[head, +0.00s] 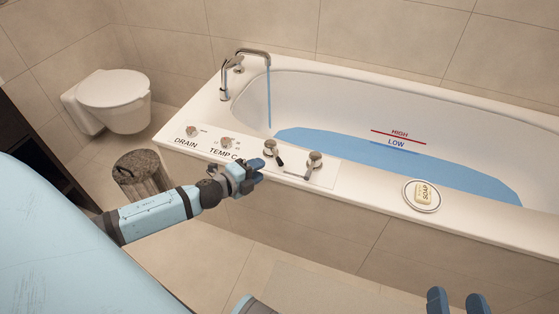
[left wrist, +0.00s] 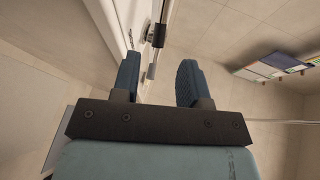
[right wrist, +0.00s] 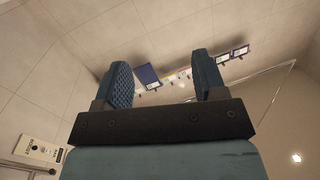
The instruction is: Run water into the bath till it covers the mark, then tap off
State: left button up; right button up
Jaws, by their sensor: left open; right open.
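The white bath (head: 190,115) holds blue water (head: 330,142). A thin blue stream falls from the curved metal spout (head: 254,52) into it. On the bath's far inner wall are a red HIGH mark (head: 398,135) and a blue LOW mark (head: 397,144); the water's edge lies close under LOW and below HIGH. Two tap handles (head: 271,150) (head: 315,160) stand on the front rim panel. My left gripper (head: 252,176) is open and empty, just in front of the panel near the left handle. My right gripper (head: 457,298) is open and empty, outside the bath at lower right.
A DRAIN knob (head: 192,131) and a TEMP knob (head: 226,142) sit left of the handles. A soap bar (head: 424,193) rests in a round dish on the front rim. A toilet (head: 113,92) and a round brown stool (head: 137,165) are at left. Floor in front is clear.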

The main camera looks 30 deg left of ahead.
aim_at(279, 158)
pick_arm(q)
jog(key=b+x, duration=0.1)
jog(key=x, duration=0.7)
jog(key=shift+w+d+f, duration=0.1)
jog(key=shift+w+d, duration=0.05)
jog(key=shift+w, duration=0.25)
jog(key=c, duration=0.6)
grip_shut()
pick_arm(e)
jog(key=r, duration=0.1)
jog(key=a+r+t+y, duration=0.1)
jog(key=r, duration=0.1)
